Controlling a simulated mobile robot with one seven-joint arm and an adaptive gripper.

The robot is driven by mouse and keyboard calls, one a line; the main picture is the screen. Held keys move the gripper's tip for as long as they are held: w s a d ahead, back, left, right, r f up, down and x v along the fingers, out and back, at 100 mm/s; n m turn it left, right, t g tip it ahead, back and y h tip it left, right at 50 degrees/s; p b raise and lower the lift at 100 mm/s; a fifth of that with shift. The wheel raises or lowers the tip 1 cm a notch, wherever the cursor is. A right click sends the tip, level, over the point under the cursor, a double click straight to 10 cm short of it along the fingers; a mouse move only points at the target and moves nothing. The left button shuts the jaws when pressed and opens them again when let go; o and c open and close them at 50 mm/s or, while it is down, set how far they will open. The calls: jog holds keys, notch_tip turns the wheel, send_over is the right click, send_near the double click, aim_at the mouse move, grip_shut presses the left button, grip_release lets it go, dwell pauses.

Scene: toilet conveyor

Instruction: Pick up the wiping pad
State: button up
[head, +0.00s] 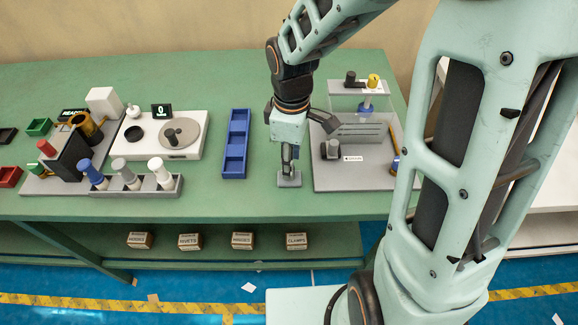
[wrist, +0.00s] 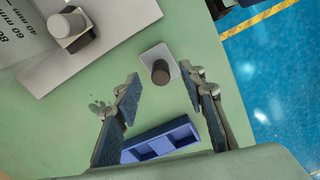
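The wiping pad (head: 289,181) looks like a small flat grey plate near the table's front edge. In the wrist view the pad (wrist: 153,52) is a light grey plate with a dark upright knob (wrist: 161,72) on it. My gripper (head: 288,157) points down over the pad in the head view and partly hides its knob. In the wrist view my gripper (wrist: 160,76) is open, with one finger on each side of the knob's line and clear gaps. I cannot tell how far the fingertips are above the plate.
A blue divided tray (head: 235,145) lies to the left of the pad. A grey fixture board (head: 345,178) with a dark-based cylinder (head: 331,150) stands close on the right. Further left are a turntable scale (head: 180,138) and a bottle rack (head: 153,184). The table's front edge (head: 230,217) is near.

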notch_tip(320, 180, down, 4)
jog(key=shift+r, duration=0.25)
grip_shut()
